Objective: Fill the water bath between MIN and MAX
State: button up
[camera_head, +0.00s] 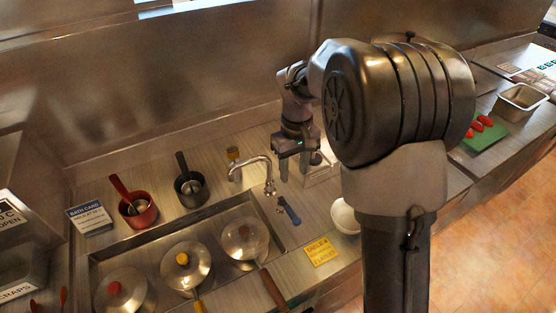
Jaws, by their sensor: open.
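One lid has a red knob (113,288) and another a yellow knob (182,258). I cannot make out MIN or MAX marks or a water level. A curved metal tap (250,161) stands at the basin's back right, with its spout end near the rim. A blue lever (289,211) sits just right of the basin, below the spout. My gripper (294,174) points down, open and seemingly empty, to the right of the tap and above the lever in the picture.
A red pot (138,212), a dark pot (190,190) and a blue-and-white bath card (90,218) stand behind the basin. A yellow card (321,251) and white bowl (345,216) lie to the right. A green board (482,140) and steel pan (519,103) are farther right.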

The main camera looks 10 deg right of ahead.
aim_at(293, 214)
jog(key=f+b, duration=0.1)
jog(key=f, duration=0.4)
jog(key=s+f+b, duration=0.1)
jog(key=f, duration=0.5)
jog(key=f+b, duration=0.2)
jog(key=f, duration=0.4)
jog(key=shift+s, duration=0.4)
jog(key=shift+r, duration=0.1)
grip_shut()
